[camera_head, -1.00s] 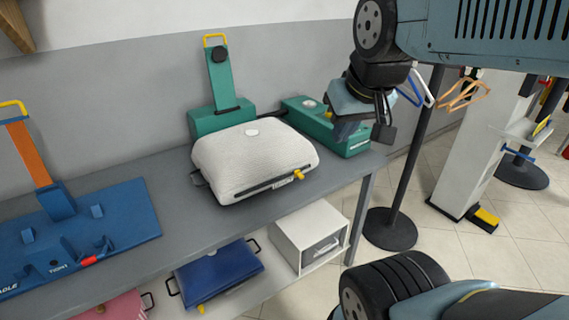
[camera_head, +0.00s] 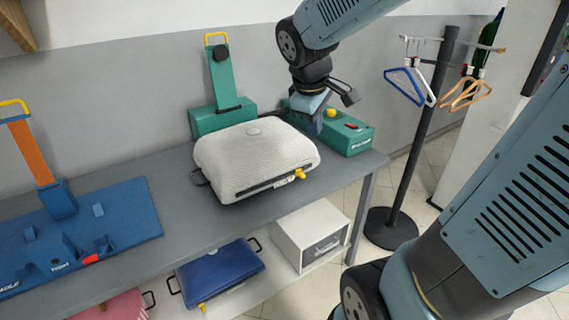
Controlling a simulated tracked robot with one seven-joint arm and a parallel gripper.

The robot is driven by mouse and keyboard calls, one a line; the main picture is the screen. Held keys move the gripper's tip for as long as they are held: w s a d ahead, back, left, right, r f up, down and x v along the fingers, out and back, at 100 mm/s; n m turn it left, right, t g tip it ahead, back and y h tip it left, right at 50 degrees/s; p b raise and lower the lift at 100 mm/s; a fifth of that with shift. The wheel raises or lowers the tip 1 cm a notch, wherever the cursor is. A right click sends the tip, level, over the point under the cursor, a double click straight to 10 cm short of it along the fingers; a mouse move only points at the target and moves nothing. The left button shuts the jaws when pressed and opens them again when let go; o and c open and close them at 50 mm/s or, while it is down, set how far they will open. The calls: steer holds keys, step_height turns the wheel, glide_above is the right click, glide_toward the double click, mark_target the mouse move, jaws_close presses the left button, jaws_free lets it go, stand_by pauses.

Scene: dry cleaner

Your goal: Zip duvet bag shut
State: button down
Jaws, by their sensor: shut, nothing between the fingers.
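The white duvet bag (camera_head: 250,155) lies closed-looking and plump on the grey table. A dark zip line (camera_head: 262,184) runs along its front face, and a yellow zip pull (camera_head: 299,174) sits at the right end of that line. A dark handle shows at the bag's left side. My gripper (camera_head: 315,127) points down behind the bag's right back corner, in front of the green machine. It is shut and empty, and its fingertips are partly hard to make out. It looks apart from the zip pull.
A green machine (camera_head: 345,137) stands right of the bag, with a green upright press (camera_head: 224,85) behind it. A blue device (camera_head: 80,240) fills the table's left. A blue bag (camera_head: 222,275) and white box (camera_head: 312,238) sit on the lower shelf. A hanger stand (camera_head: 420,140) stands right.

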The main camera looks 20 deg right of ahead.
steer(key=w+a+f+n+g+h, duration=0.1)
steer(key=w+a+f+n, duration=0.2)
steer(key=w+f+n, duration=0.5)
steer(key=n, duration=0.5)
glide_toward(301, 174)
steer(key=shift+g+h, duration=0.3)
steer(key=shift+g, duration=0.1)
steer(key=a+f, duration=0.1)
steer(key=f, duration=0.1)
steer(key=a+f, duration=0.1)
steer(key=f, duration=0.1)
steer(key=s+a+f, duration=0.1)
steer(key=f, duration=0.1)
steer(key=shift+a+f, duration=0.25)
steer(key=d, duration=0.1)
steer(key=w+d, duration=0.1)
steer(key=d, duration=0.1)
steer(key=shift+f, duration=0.2)
steer(key=shift+w+d, duration=0.25)
steer(key=shift+d, duration=0.25)
